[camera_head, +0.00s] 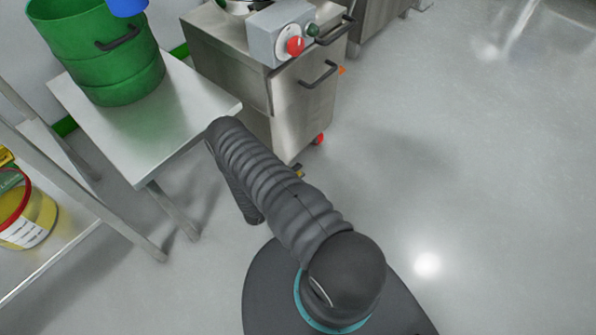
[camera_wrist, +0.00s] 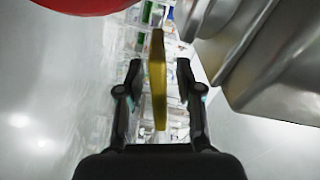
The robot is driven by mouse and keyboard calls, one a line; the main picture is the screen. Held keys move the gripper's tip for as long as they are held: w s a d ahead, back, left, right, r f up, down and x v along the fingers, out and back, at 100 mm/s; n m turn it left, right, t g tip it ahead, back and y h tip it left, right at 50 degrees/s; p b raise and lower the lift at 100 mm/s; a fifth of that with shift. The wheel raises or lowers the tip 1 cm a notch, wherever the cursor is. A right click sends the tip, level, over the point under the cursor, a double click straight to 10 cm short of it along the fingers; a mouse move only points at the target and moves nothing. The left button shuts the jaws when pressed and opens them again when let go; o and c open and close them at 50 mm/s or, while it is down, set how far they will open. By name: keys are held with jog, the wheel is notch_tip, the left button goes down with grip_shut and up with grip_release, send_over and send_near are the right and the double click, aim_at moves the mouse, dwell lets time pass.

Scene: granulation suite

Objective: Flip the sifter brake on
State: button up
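In the wrist view, a flat yellow lever (camera_wrist: 158,85), seen nearly edge-on, stands between the two black fingers of my gripper (camera_wrist: 159,66). The fingers are open, with a visible gap on each side of the lever. I cannot tell how deep the lever sits between them. I take it to be the sifter brake. In the head view, my arm hides most of this spot. A small dark and yellow piece (camera_head: 297,171) shows beside the arm, at the foot of a steel cabinet (camera_head: 300,105); my gripper is not clearly visible there.
A control box (camera_head: 268,35) with a red knob (camera_head: 295,46) tops the cabinet. A red caster (camera_head: 318,138) is below. A steel table (camera_head: 150,150) with a green drum (camera_head: 105,60) stands left. A red round edge (camera_wrist: 85,4) crosses the wrist view's top. Floor at right is clear.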

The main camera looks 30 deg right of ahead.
jog(key=shift+w+d, duration=0.15)
jog(key=shift+d, duration=0.15)
grip_shut()
jog(key=shift+f, duration=0.1)
jog(key=m+b, duration=0.2)
jog(key=f+m+b, duration=0.1)
jog(key=b, duration=0.1)
jog(key=shift+f+m, duration=0.3)
jog(key=shift+m, duration=0.1)
jog(key=shift+f+m+b, duration=0.25)
jog(key=shift+m+b, duration=0.45)
jog(key=shift+m, duration=0.05)
jog(key=shift+f+m+b, duration=0.2)
jog(key=shift+m+b, duration=0.5)
jog(key=shift+m, duration=0.05)
